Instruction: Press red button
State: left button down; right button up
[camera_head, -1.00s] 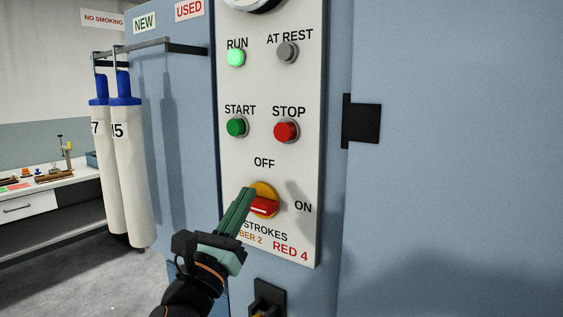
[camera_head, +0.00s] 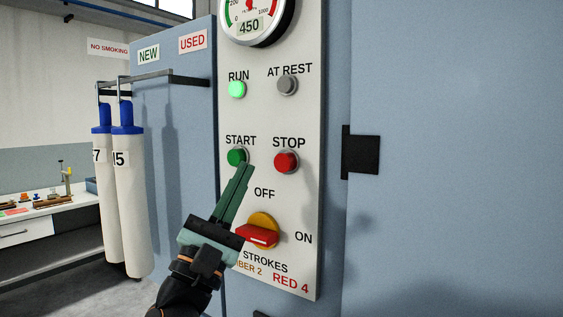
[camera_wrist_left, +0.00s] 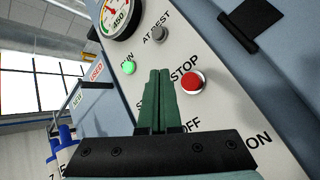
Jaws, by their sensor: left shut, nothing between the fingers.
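The red button (camera_head: 286,162) sits under the word STOP on the white control panel (camera_head: 265,130). It also shows in the left wrist view (camera_wrist_left: 193,82), just right of my fingertips. My left gripper (camera_head: 246,165) is shut and empty, its green fingers pointing up at the panel. In the head view its tips are left of the red button, at the lower right edge of the green START button (camera_head: 237,157). In the left wrist view the fingers hide the START button. I cannot tell whether the tips touch the panel. My right gripper is not in view.
A lit green RUN lamp (camera_head: 237,89) and a grey AT REST lamp (camera_head: 287,85) are above. A red rotary switch (camera_head: 258,235) on a yellow disc is below. A black bracket (camera_head: 361,155) sticks out at the right. White cylinders (camera_head: 129,200) hang at the left.

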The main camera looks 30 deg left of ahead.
aim_at(280, 155)
pick_arm(q)
jog(key=w, duration=0.6)
jog(key=shift+w+d, duration=0.25)
jog(key=shift+w, duration=0.05)
dwell(1.8)
jog(key=shift+w, duration=0.4)
jog(key=shift+w, duration=0.55)
dwell(0.6)
jog(key=shift+s, duration=0.1)
jog(key=shift+s+p, duration=0.4)
jog(key=shift+s, duration=0.45)
jog(key=shift+s+a, duration=0.2)
jog(key=shift+s, duration=2.3)
